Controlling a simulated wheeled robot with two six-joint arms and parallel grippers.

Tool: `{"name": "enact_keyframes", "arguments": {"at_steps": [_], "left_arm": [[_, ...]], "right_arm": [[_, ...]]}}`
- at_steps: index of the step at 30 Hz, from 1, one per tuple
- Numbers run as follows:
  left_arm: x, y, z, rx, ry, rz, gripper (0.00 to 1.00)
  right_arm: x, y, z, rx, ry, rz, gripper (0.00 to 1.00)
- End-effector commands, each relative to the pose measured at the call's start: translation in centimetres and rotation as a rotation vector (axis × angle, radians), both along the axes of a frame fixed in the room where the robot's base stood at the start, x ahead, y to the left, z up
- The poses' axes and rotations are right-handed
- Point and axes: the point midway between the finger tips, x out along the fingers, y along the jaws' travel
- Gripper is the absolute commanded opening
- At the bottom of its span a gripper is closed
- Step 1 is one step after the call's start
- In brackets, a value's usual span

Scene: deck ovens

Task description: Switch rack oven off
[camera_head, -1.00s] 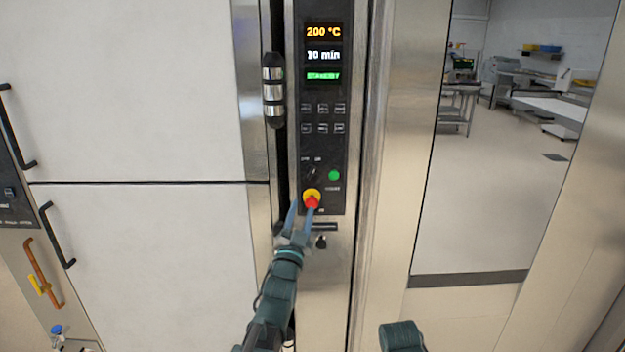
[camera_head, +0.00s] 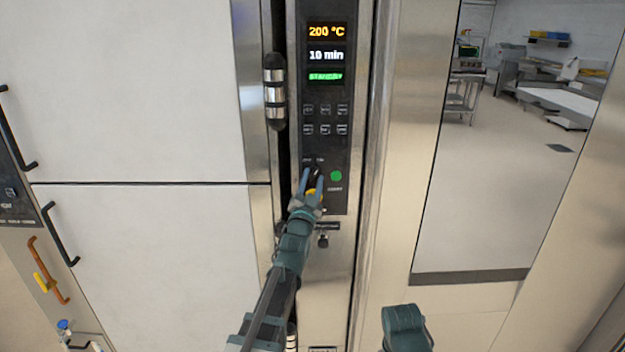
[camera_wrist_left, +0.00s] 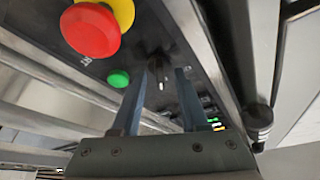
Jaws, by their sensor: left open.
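The rack oven's black control panel (camera_head: 339,148) shows 200 °C, 10 min and a green line reading STANDBY on its display (camera_head: 326,53). A small dark rotary switch (camera_wrist_left: 156,66) with a white mark sits on the panel in the left wrist view. My left gripper (camera_head: 312,175) is open, with its fingertips at either side of this switch in the head view. In the left wrist view the gripper (camera_wrist_left: 161,72) has the switch between its fingers; contact cannot be told. The switch is mostly hidden in the head view.
A red emergency button (camera_wrist_left: 89,29) with a yellow collar is beside the switch, mostly behind my gripper in the head view. A green button (camera_head: 336,176) is to the right. A door hinge (camera_head: 274,92) stands out left of the panel. Part of my right arm shows at the bottom.

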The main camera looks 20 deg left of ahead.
Motion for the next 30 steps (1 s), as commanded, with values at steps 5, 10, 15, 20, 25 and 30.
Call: {"name": "enact_keyframes", "arguments": {"at_steps": [5,10,15,20,25,30], "left_arm": [[-0.02,0.0,-0.01,0.0,0.0,0.0,0.17],[-0.03,0.0,-0.01,0.0,0.0,0.0,0.0],[-0.02,0.0,-0.02,0.0,0.0,0.0,0.0],[-0.01,-0.03,-0.05,-0.01,-0.002,-0.001,0.0],[0.01,-0.1,-0.11,-0.066,-0.017,-0.001,0.0],[0.08,-0.25,-0.17,-0.181,-0.05,-0.001,0.0]], "right_arm": [[0.0,0.0,-0.01,0.0,0.0,0.0,0.0],[0.0,0.0,-0.01,0.0,0.0,0.0,0.0],[0.0,0.0,-0.01,0.0,0.0,0.0,0.0],[0.0,0.0,-0.08,0.0,0.0,0.0,0.0],[0.0,0.0,-0.36,0.0,0.0,0.0,0.0],[0.0,0.01,-0.8,0.0,0.0,0.0,0.0]]}}
